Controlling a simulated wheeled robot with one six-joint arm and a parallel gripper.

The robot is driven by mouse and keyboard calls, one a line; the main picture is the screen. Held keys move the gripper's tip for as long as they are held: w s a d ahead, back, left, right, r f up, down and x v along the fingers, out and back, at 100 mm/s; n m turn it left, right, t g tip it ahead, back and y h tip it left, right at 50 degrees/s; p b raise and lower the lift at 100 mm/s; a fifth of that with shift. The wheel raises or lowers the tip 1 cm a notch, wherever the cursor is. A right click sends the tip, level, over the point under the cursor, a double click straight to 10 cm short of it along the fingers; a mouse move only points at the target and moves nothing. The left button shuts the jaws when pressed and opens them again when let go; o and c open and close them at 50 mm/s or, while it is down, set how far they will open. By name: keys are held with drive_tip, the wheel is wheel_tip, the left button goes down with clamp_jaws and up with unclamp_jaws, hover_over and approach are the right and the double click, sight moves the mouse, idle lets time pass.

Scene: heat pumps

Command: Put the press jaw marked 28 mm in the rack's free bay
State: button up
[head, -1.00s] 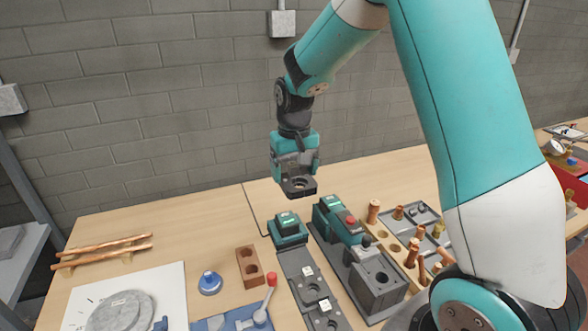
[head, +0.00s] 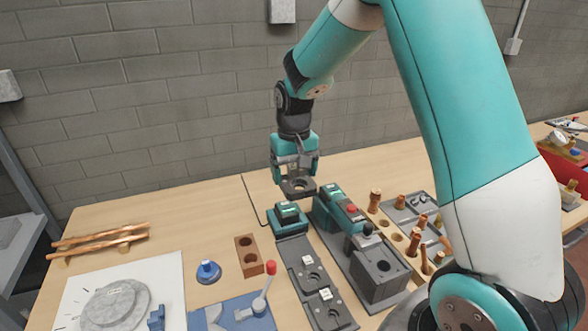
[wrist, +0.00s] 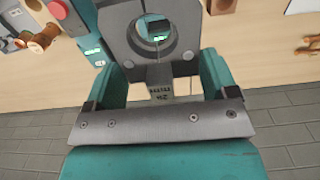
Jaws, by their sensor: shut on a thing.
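My gripper (head: 297,178) is shut on a dark grey press jaw (head: 299,188) with a round hole, held in the air above the far end of the bench row. The dark rack (head: 292,249) lies nearer the camera, below and right of the jaw. Jaws with white labels (head: 308,260) lie along it; which bay is free I cannot tell.
A teal battery unit (head: 289,214) stands at the rack's far end. A teal press tool with a red button (head: 351,208) stands right of it, with copper fittings (head: 375,201) beyond.

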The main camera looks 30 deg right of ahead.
drive_tip(key=b, duration=1.2)
hover_over(294, 245)
drive_tip(key=shift+f, duration=9.55)
drive_tip(key=shift+f+b, duration=0.75)
drive_tip(key=shift+f, duration=0.45)
drive_tip(key=o, duration=1.2)
drive_tip(key=shift+c, duration=0.2)
wheel_tip(294, 245, up, 17)
drive_tip(key=shift+r+b, duration=0.2)
drive_tip(key=shift+b, duration=0.25)
drive_tip(key=s+a+n+y, duration=0.1)
drive_tip(key=s+a+n, duration=0.2)
drive_tip(key=s+a, duration=0.3)
drive_tip(key=s+a+r+n+y, duration=0.1)
drive_tip(key=s+a+n, duration=0.2)
drive_tip(key=s+a, duration=0.3)
drive_tip(key=s+a+n+y, duration=0.2)
drive_tip(key=s+a, duration=0.4)
drive_tip(key=s, duration=0.8)
drive_tip(key=shift+s+r+n, duration=0.15)
drive_tip(key=shift+s+n, duration=0.1)
drive_tip(key=shift+n, duration=0.45)
